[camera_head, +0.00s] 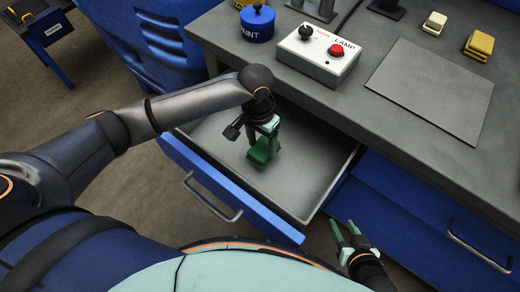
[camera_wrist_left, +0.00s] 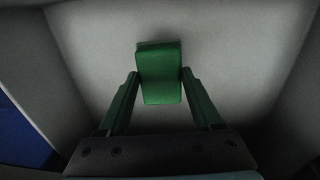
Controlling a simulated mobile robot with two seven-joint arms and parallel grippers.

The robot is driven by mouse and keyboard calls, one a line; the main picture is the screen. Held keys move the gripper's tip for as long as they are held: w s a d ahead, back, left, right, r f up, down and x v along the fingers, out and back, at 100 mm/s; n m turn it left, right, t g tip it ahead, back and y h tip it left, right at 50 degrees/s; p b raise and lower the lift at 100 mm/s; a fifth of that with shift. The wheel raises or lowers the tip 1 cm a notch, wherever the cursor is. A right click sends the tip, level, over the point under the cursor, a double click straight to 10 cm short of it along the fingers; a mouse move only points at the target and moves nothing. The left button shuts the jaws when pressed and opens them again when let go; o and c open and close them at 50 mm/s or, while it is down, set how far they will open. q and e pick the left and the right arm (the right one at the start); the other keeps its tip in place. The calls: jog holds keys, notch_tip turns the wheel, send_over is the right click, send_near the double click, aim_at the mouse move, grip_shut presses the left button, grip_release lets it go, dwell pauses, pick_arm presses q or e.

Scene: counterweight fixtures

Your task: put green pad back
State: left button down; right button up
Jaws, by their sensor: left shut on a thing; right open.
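The green pad (camera_head: 260,154) is a small green block inside the open drawer (camera_head: 309,192) under the counter. My left gripper (camera_head: 264,143) reaches down into the drawer and is shut on the pad. In the left wrist view the pad (camera_wrist_left: 160,72) sits between the two green fingertips of my left gripper (camera_wrist_left: 159,82), with the pale drawer floor below it. I cannot tell whether the pad touches the floor. My right gripper (camera_head: 350,233) is open and empty in front of the drawer's right side.
On the counter stand a blue PAINT pot (camera_head: 257,23), a white LAMP box (camera_head: 317,55) with a red button and black knob, a grey flat plate (camera_head: 430,90), and yellow blocks (camera_head: 479,44). A shut blue drawer (camera_head: 420,215) is at right. The drawer around the pad looks otherwise empty.

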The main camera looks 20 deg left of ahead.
aim_at(260, 145)
pick_arm(q)
jog(key=shift+w+a+f, duration=0.1)
jog(key=shift+a+f, duration=0.05)
jog(key=shift+f, duration=0.05)
jog(key=f, duration=0.1)
jog(key=f+b, duration=0.1)
jog(key=f, duration=0.1)
jog(key=shift+w+a+f, duration=0.15)
jog(key=shift+a+f, duration=0.05)
jog(key=shift+f, duration=0.2)
pick_arm(e)
jog(key=shift+w+a, duration=0.2)
jog(key=shift+w, duration=0.25)
pick_arm(q)
jog(key=shift+c, duration=0.2)
grip_release()
pick_arm(e)
jog(key=shift+s+f, duration=0.2)
pick_arm(q)
jog(key=shift+r, duration=0.1)
